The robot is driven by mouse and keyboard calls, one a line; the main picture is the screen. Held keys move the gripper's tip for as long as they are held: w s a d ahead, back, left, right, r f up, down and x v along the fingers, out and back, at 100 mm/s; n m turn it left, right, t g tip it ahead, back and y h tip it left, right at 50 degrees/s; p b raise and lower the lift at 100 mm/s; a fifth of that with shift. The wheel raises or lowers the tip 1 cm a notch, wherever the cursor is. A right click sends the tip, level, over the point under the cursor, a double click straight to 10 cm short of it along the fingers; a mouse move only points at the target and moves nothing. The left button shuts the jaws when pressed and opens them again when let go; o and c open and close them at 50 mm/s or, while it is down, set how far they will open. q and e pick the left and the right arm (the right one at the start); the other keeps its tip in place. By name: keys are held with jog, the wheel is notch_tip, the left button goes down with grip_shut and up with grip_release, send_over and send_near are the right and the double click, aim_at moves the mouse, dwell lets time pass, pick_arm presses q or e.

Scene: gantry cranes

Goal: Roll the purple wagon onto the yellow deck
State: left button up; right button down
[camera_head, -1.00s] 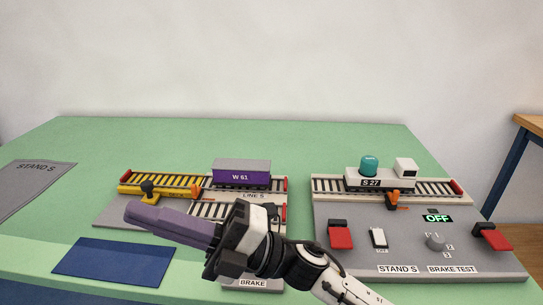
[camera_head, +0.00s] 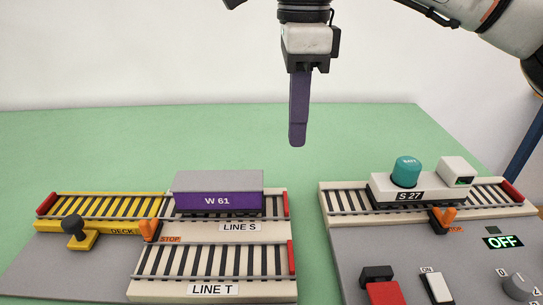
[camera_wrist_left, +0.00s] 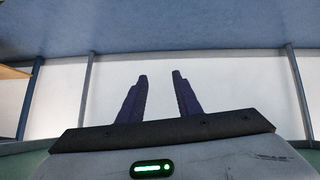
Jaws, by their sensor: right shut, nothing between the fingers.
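The purple wagon W 61 (camera_head: 217,201) has a grey top and stands on the rails of Line S (camera_head: 275,228), right of the deck. The yellow deck (camera_head: 85,207) carries its own track at the left and looks lined up with Line S. An orange stop (camera_head: 150,230) stands at the front of the joint between them. My right gripper (camera_head: 297,142) is shut and empty, pointing down above and behind the wagon's right end, apart from it. My left gripper (camera_wrist_left: 160,76) is open and empty in the left wrist view; it is outside the head view.
Line T (camera_head: 165,275) lies in front of Line S. A second stand at the right bears wagon S 27 (camera_head: 383,190) with a teal load, an OFF display (camera_head: 502,242), a red lever (camera_head: 383,290) and a white switch (camera_head: 438,287). Green table behind is clear.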

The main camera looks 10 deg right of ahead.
notch_tip(320, 180, down, 10)
jog(key=shift+s+r+b, duration=0.1)
jog(key=shift+s+b, duration=0.05)
jog(key=shift+b, duration=1.1)
jog(key=a, duration=0.3)
jog(key=shift+w+a+r, duration=0.1)
jog(key=shift+w+a, duration=0.1)
jog(key=shift+w, duration=0.15)
pick_arm(q)
jog(key=shift+s+d+f, duration=0.15)
jog(key=shift+s+f, duration=0.1)
jog(key=shift+f, duration=0.4)
pick_arm(e)
jog(key=shift+a, duration=0.3)
pick_arm(q)
jog(key=shift+r, duration=0.15)
pick_arm(e)
jog(key=shift+w, duration=0.1)
